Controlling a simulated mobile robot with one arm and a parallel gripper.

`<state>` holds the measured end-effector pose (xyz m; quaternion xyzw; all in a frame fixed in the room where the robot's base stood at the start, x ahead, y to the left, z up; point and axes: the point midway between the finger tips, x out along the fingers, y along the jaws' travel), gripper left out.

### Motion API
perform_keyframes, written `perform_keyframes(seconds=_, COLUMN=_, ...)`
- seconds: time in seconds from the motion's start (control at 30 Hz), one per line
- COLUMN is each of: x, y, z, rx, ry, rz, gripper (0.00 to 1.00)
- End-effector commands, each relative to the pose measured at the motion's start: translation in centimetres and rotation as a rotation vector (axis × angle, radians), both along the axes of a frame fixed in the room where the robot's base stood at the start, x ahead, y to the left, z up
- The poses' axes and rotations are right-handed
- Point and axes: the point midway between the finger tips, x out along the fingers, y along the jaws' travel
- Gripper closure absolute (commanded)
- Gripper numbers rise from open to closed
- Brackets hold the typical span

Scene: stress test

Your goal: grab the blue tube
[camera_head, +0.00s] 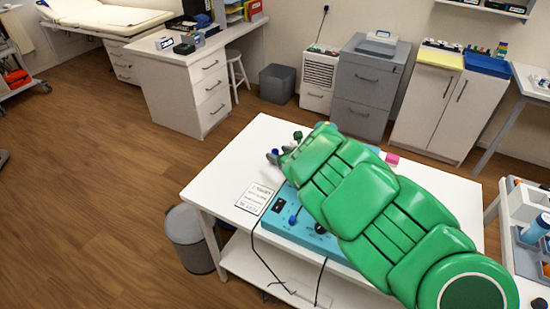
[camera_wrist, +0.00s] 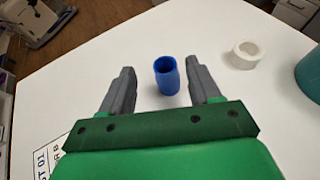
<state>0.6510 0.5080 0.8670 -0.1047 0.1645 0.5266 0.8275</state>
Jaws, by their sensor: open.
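The blue tube (camera_wrist: 167,76) stands upright on the white table (camera_wrist: 150,40) in the wrist view, its hollow top showing. My gripper (camera_wrist: 168,80) is open, with one grey finger on each side of the tube. The tube lies between the fingertips, nearer the right finger, with visible gaps on both sides. In the head view my green arm reaches over the white table (camera_head: 235,163), and my gripper (camera_head: 286,146) is at its far end.
A white ring (camera_wrist: 243,55) lies to the right of the tube, with a teal object (camera_wrist: 310,72) beyond it at the edge. A blue panel with knobs (camera_head: 290,215), a printed card (camera_head: 255,198) and a pink block (camera_head: 392,158) are on the table. Cables hang over the front edge.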

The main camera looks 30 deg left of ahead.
Motion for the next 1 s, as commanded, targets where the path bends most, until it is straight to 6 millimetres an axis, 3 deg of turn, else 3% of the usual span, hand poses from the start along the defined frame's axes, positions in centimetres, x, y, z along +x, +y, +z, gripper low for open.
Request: perform_keyframes(seconds=1.0, x=2.6, y=4.2, z=-2.8, rx=-0.001, ry=0.002, rz=0.001, gripper=0.38)
